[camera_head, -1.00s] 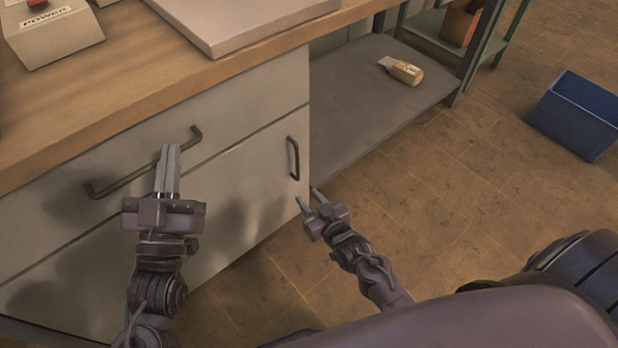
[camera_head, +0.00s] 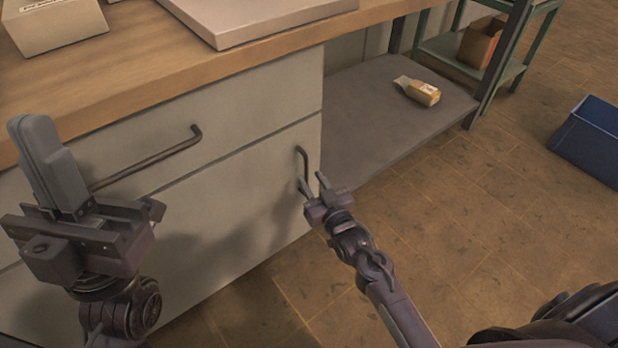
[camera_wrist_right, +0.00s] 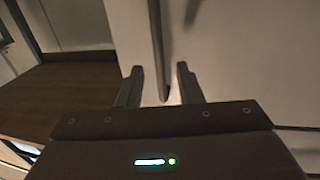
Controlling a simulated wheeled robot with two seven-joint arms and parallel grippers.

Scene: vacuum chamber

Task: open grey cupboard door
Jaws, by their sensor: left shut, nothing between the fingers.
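The grey cupboard door (camera_head: 235,205) is the lower front panel under the wooden worktop and looks closed. Its dark upright handle (camera_head: 301,158) is near the door's right edge. My right gripper (camera_head: 313,182) is open at the lower part of this handle. In the right wrist view its two fingers (camera_wrist_right: 159,78) are apart, with the handle's bar (camera_wrist_right: 156,45) running down between them. I cannot tell whether they touch it. My left gripper (camera_head: 33,130) is shut and empty, raised in front of the cupboard at the left, covering part of the drawer handle.
Above the door is a drawer (camera_head: 255,105) with a long handle (camera_head: 150,160). A blue bin (camera_head: 592,140) stands on the floor at right. The floor before the door is clear.

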